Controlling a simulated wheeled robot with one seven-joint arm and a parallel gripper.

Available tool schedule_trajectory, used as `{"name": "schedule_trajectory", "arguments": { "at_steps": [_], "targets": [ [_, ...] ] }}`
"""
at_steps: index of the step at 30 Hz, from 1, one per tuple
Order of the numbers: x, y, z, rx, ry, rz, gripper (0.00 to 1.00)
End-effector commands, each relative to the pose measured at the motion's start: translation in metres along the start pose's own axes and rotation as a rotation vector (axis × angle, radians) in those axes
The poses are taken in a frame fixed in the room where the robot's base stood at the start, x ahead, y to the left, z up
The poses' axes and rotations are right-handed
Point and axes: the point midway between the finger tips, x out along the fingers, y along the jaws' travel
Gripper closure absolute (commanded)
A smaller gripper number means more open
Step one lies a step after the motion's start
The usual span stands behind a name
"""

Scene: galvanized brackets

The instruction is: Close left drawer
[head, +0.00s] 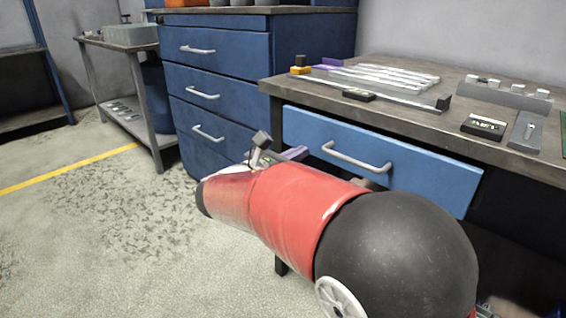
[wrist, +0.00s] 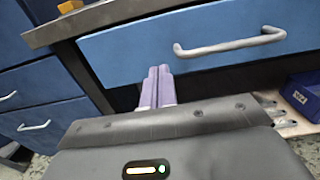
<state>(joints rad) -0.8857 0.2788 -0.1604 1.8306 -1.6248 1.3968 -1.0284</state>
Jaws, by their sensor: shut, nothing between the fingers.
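A light blue drawer (head: 420,172) with a silver bar handle (head: 355,160) sits under the workbench top. In the wrist view the drawer front (wrist: 130,52) and handle (wrist: 230,46) fill the upper part. My gripper (head: 296,153) has purple fingers and is at the drawer's lower left, left of the handle. In the wrist view its fingers (wrist: 156,76) are together and empty, near the drawer's lower edge. I cannot tell whether they touch it.
The workbench (head: 400,118) carries metal strips, a level and a grey block. A dark blue cabinet (head: 215,75) with several drawers stands left of it. A blue bin (wrist: 300,95) lies under the bench at right. The floor (head: 110,230) at left is clear.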

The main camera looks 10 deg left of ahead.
Motion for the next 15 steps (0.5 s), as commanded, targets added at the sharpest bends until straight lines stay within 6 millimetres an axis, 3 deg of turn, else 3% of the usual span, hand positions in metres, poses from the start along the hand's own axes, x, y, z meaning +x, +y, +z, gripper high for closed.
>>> {"name": "schedule_trajectory", "arguments": {
  "at_steps": [6, 15],
  "targets": [
    [0.04, -0.001, 0.0, 0.001, 0.0, -0.003, 1.0],
    [0.059, 0.0, 0.0, 0.001, 0.0, 0.0, 1.0]
  ]
}}
